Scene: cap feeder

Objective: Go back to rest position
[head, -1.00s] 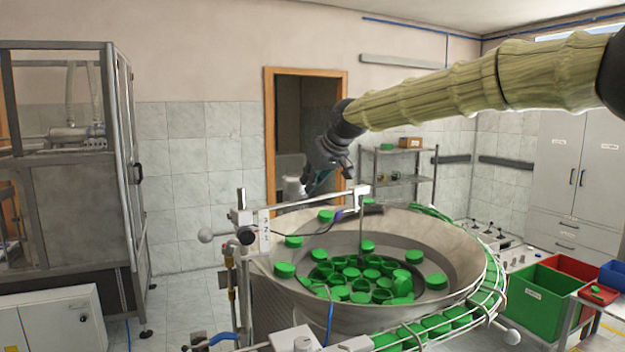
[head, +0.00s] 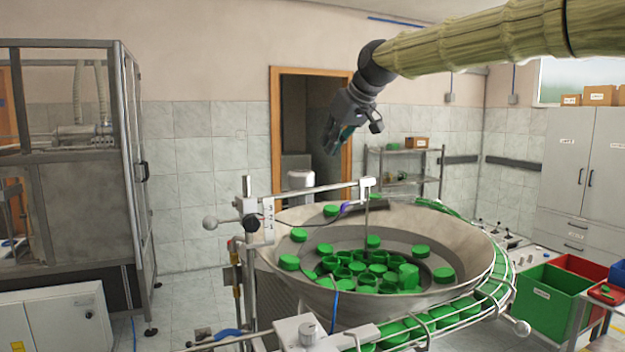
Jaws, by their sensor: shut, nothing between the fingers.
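My gripper (head: 334,143) hangs in the air above the back of the feeder bowl, in front of the doorway. The large metal feeder bowl (head: 462,243) stands in the middle of the head view. Several green caps (head: 377,257) lie in its centre and on its inner ledge. More green caps line the wire-railed track (head: 440,315) around its right and front side.
A metal bracket arm (head: 315,190) with a post reaches over the bowl. A framed machine cabinet (head: 85,190) stands at left. A shelf rack (head: 405,180) stands behind. Green (head: 545,307) and red bins sit at right, near a grey cabinet (head: 578,170).

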